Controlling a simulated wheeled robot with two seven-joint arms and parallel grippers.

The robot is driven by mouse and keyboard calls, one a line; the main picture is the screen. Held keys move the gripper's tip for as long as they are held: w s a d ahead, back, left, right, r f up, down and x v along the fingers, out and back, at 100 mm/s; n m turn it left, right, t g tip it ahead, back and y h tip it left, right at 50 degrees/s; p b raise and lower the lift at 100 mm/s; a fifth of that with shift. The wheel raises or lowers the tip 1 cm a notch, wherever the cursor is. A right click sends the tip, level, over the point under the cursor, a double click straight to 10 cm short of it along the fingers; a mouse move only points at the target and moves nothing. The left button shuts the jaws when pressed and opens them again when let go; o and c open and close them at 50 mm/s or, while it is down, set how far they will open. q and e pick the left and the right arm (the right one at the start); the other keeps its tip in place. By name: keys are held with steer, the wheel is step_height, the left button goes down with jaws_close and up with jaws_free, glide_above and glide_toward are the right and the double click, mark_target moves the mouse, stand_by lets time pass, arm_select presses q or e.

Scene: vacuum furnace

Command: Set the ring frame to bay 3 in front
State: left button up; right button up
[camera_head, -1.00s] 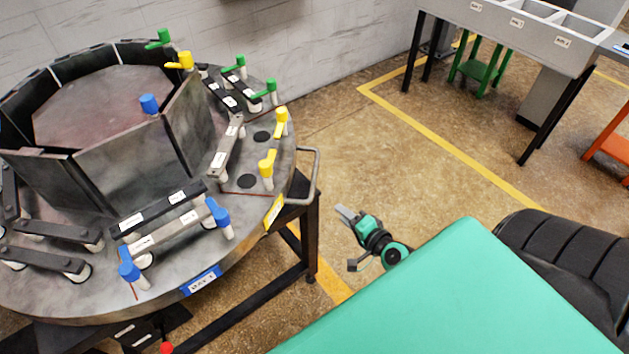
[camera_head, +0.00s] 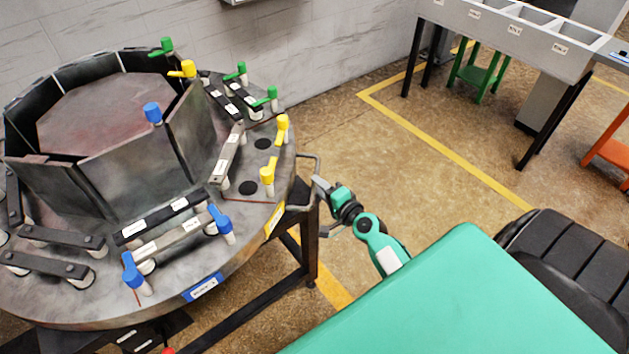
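The ring frame (camera_head: 240,265) is a round grey metal turntable on a dark stand at the left. Its rim carries a blue label (camera_head: 203,289) at the front and a yellow label (camera_head: 275,219) at the right; their text is too small to read surely. A bent metal handle (camera_head: 316,163) sticks out from the rim on the right. My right gripper (camera_head: 321,209) is open, its fingers spread, just beside the handle's lower end; I cannot tell whether they touch. My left gripper is not in view.
Blue, yellow and green clamps stand around the ring by grey bars. Dark upright panels surround the centre. A stand leg (camera_head: 311,240) is below the handle. A grey bin table (camera_head: 515,35), green stool (camera_head: 485,72) and orange stool (camera_head: 610,150) stand beyond clear floor.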

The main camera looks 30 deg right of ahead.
steer(key=shift+w+a+f, duration=0.1)
steer(key=shift+w+f, duration=0.05)
steer(key=shift+w, duration=0.65)
steer(key=shift+w+a+f, duration=0.1)
steer(key=shift+w, duration=0.65)
jaws_close()
